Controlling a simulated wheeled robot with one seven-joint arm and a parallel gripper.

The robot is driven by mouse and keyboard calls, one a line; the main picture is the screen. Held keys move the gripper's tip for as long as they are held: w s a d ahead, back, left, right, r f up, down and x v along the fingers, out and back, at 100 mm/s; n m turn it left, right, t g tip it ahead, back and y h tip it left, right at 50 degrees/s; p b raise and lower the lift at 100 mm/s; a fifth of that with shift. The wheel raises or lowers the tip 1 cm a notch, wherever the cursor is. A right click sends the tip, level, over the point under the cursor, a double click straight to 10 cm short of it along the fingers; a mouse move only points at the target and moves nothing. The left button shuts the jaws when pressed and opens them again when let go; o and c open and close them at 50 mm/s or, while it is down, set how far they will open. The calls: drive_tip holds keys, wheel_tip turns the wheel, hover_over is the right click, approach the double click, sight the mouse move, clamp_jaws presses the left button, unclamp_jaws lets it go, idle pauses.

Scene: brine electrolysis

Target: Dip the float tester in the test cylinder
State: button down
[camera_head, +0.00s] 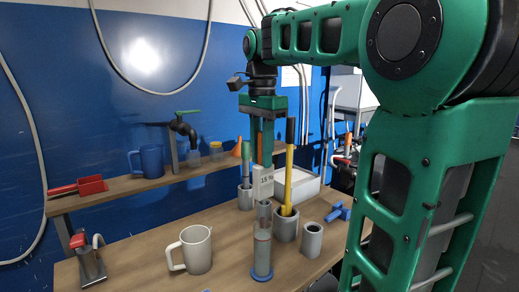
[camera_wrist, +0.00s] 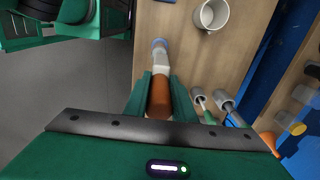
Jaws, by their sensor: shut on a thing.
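My gripper (camera_head: 262,152) points down over the workbench and is shut on the float tester (camera_head: 263,183), which hangs upright. The tester has a white tag with dark figures, with a pale lower part beneath it. In the wrist view the fingers (camera_wrist: 161,82) close around its orange-brown upper part (camera_wrist: 159,98). The clear test cylinder (camera_head: 262,252) stands on a blue foot directly below the tester, with reddish marking near its top. The tester's lower end is at or near the cylinder's mouth; I cannot tell whether it is inside.
Right of the cylinder stand a grey holder (camera_head: 286,228) with a yellow-handled tool and an empty grey cup (camera_head: 311,241). Behind left, another holder (camera_head: 245,198) bears a green-handled tool. A white mug (camera_head: 196,250) stands left. A shelf (camera_head: 120,191) runs along the back.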

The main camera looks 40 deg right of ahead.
drive_tip(key=shift+f, duration=1.1)
idle(1.7)
